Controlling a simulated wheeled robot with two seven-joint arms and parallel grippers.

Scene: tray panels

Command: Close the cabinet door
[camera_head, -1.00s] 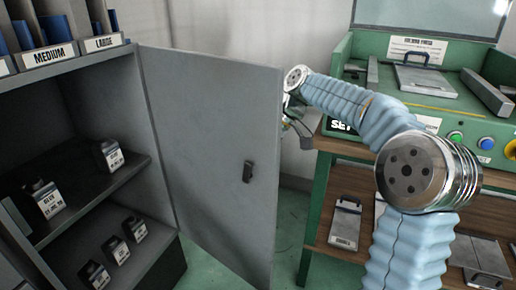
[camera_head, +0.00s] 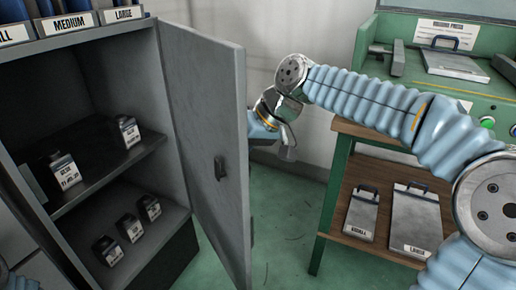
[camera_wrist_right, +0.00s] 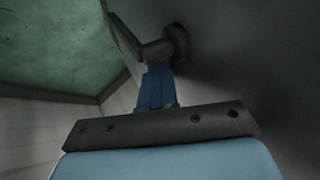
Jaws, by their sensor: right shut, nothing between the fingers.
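The grey cabinet (camera_head: 165,170) stands at the left, its front open. Its door (camera_head: 205,110) is hinged at the opening's right side and stands wide open, inner face showing, with a dark latch piece (camera_head: 220,168). My right arm reaches in from the right to the door's outer side. My right gripper is partly hidden behind the door's free edge in the head view. In the right wrist view the shut blue fingers (camera_wrist_right: 156,88) are close to a dark handle (camera_wrist_right: 172,44) on the grey outer face; contact is unclear. My left gripper is out of view.
Several small labelled weights (camera_head: 131,130) sit on the cabinet's shelves. Bins marked by size (camera_head: 70,22) stand on top. A green workbench (camera_head: 335,200) with labelled plates on its lower shelf stands at the right. Green floor lies free between cabinet and bench.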

